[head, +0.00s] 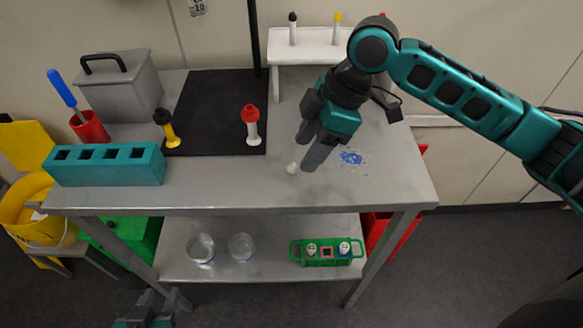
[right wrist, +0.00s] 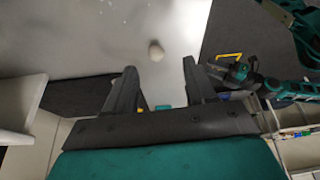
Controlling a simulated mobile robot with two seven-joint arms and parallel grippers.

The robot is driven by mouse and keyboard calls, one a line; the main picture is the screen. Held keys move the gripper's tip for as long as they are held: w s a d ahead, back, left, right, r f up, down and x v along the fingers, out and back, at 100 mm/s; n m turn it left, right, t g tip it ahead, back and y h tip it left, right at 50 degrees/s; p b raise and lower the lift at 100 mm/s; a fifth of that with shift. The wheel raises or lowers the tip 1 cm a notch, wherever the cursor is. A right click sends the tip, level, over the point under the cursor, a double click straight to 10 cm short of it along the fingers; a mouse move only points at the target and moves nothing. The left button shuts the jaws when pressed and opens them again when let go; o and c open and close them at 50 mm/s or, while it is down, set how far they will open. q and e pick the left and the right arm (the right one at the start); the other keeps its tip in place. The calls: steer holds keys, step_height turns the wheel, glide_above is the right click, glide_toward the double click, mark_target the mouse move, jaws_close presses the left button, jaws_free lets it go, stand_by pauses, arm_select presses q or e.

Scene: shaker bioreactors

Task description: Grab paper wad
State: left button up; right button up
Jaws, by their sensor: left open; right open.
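The paper wad (head: 292,168) is a small white ball on the grey metal table top (head: 230,185), close to the front edge. My right gripper (head: 309,155) is open and reaches down over the table, its fingers just behind and to the right of the wad in the head view. In the right wrist view the wad (right wrist: 156,50) lies beyond the open fingertips (right wrist: 159,68), roughly centred between them, with nothing held. Whether the fingers touch the table cannot be told. My left gripper (head: 158,302) is open and empty at the bottom of the head view, low in front of the table.
A blue stain (head: 351,157) lies right of the gripper. A white rack (head: 300,47) stands behind. On the left are a black mat (head: 212,100) with yellow and red-capped tubes, a teal block (head: 105,172), a red cup (head: 90,128) and a grey box (head: 122,88).

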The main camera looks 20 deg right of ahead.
mark_target(294, 165)
steer(key=shift+w+x, duration=0.15)
steer(key=shift+x, duration=1.2)
steer(key=shift+w+x, duration=0.1)
steer(key=shift+x, duration=1.3)
steer(key=shift+a+r, duration=0.1)
steer(key=shift+c, duration=0.4)
jaws_close()
